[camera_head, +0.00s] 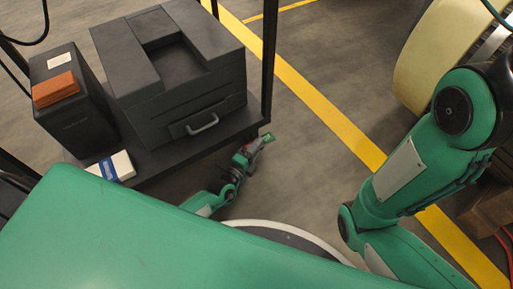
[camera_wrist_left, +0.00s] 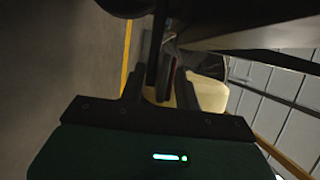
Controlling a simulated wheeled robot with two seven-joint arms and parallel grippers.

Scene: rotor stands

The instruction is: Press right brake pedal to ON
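No brake pedal can be made out in either view. My left gripper (camera_head: 266,139) is low over the floor, just right of the front corner of a dark cart shelf, small in the head view. In the left wrist view its two dark fingers (camera_wrist_left: 160,92) stand apart, with a dark upright bar behind the gap. I cannot tell whether they touch anything. My right arm (camera_head: 425,165) reaches up along the right side of the head view, and its gripper is out of frame.
A dark cart shelf (camera_head: 190,149) with posts carries a grey case (camera_head: 212,101), a black box (camera_head: 72,115) with an orange block (camera_head: 55,89), and a white-blue box (camera_head: 112,167). A cream rounded body (camera_head: 447,48) stands upper right. Floor with a yellow line (camera_head: 325,108) lies between.

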